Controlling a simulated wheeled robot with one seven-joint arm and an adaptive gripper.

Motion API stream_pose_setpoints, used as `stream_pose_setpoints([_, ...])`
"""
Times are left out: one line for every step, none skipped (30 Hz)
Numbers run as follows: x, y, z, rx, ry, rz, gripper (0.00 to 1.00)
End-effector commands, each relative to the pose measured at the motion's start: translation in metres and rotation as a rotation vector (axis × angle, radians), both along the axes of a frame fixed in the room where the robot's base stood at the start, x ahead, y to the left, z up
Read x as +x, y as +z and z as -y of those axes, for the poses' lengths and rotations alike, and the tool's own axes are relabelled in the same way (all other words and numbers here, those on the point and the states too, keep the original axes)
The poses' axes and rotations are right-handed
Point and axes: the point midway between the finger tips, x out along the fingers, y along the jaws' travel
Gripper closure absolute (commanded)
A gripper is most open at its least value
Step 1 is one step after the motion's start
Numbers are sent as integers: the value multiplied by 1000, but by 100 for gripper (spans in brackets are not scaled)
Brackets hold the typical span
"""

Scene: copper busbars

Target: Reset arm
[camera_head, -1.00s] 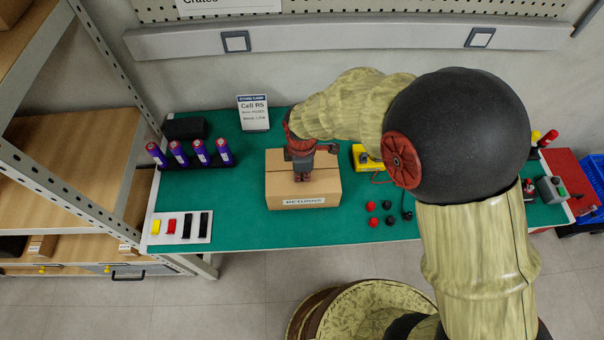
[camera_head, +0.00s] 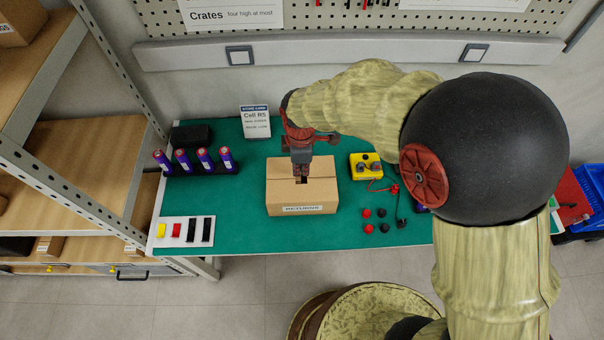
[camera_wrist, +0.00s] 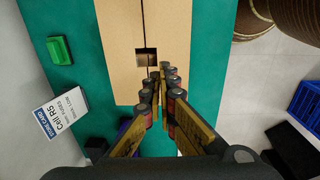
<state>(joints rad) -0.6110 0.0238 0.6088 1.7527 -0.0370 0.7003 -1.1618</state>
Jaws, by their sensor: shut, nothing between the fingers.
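My gripper (camera_head: 301,178) is above the back half of the cardboard returns box (camera_head: 302,208) on the green bench. In the wrist view my gripper (camera_wrist: 158,87) has its fingers close together, with nothing held between them. The box (camera_wrist: 120,30) has a small dark square opening in its top, just ahead of the fingertips. Whether the fingertips touch the box cannot be told. My arm covers the right part of the bench in the head view.
Several purple cylinders stand in a black rack (camera_head: 200,170) at the left. A white tray (camera_head: 186,231) holds coloured pieces. A yellow meter (camera_head: 367,165) and several red and black caps (camera_head: 375,220) lie right of the box. A sign (camera_head: 255,122) stands behind.

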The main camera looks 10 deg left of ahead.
Motion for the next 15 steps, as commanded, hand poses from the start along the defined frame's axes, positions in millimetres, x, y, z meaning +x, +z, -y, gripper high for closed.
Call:
stream_pose_setpoints([1, 13, 0, 2, 0, 4, 100])
stream_pose_setpoints([1, 19, -1, 3, 0, 3, 100])
stream_pose_setpoints([0, 26, 0, 1, 0, 2, 100])
stream_pose_setpoints([0, 30, 0, 1, 0, 2, 100])
stream_pose_setpoints([1, 35, 0, 1, 0, 2, 100])
stream_pose_setpoints([0, 40, 0, 1, 0, 2, 100])
stream_pose_setpoints([0, 44, 0, 1, 0, 1, 100])
stream_pose_setpoints([0, 47, 0, 1, 0, 2, 100])
stream_pose_setpoints([0, 50, 0, 1, 0, 2, 100])
stream_pose_setpoints([0, 52, 0, 1, 0, 1, 100])
stream_pose_setpoints([0, 53, 0, 0, 0, 1, 100])
stream_pose_setpoints([0, 55, 0, 0, 0, 0, 100])
stream_pose_setpoints([0, 55, 0, 0, 0, 0, 100])
stream_pose_setpoints([0, 56, 0, 0, 0, 0, 100])
stream_pose_setpoints([0, 56, 0, 0, 0, 0, 100])
